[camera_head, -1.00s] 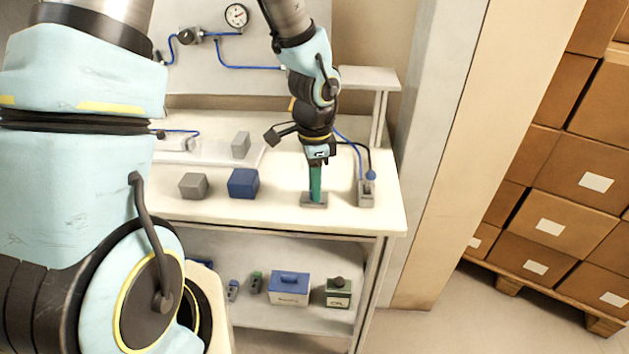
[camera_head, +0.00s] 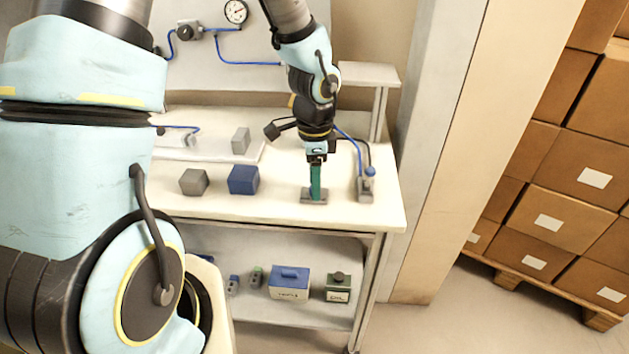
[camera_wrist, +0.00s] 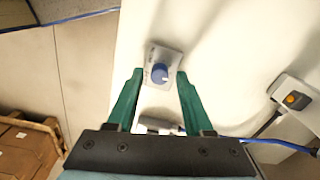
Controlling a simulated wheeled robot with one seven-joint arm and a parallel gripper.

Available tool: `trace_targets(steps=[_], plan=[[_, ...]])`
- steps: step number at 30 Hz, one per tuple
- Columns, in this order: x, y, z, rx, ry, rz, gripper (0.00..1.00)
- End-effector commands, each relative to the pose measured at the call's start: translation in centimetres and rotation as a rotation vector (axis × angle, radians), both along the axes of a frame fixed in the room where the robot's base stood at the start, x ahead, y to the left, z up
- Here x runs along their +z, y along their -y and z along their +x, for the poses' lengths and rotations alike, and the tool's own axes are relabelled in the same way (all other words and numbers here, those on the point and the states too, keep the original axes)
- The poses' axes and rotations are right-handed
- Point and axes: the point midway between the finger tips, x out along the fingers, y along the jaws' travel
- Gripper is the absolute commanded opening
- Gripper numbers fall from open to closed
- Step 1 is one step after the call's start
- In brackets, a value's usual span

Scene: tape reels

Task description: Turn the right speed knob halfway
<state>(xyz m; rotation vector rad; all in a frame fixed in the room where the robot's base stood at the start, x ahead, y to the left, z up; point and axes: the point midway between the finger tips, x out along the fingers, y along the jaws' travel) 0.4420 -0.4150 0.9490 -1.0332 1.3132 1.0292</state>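A blue round knob (camera_wrist: 159,73) with a white pointer mark sits on a light grey plate (camera_wrist: 150,83) with small lettering in the wrist view. My gripper (camera_wrist: 155,78) is open, with one teal finger on each side of the knob and clear gaps between. I cannot tell the fingertips' height relative to the knob. In the head view my gripper (camera_head: 315,196) points down over a grey block (camera_head: 307,200) near the table's front edge. The knob itself is hidden there.
Right of my gripper stands a grey unit (camera_head: 365,193) with a blue ball on top. To the left are a blue block (camera_head: 243,180) and a grey block (camera_head: 194,182). A box with an orange button (camera_wrist: 293,99) shows in the wrist view.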

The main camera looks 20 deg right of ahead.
Motion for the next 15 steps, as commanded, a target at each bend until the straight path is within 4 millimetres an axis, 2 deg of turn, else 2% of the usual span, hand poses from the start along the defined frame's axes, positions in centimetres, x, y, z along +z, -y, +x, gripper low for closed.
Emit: trace_targets(steps=[10,15], plan=[[0.2,0.0,0.0,0.001,0.0,0.0,0.58],[2.4,0.0,0.1,0.003,0.003,-0.002,0.58]])
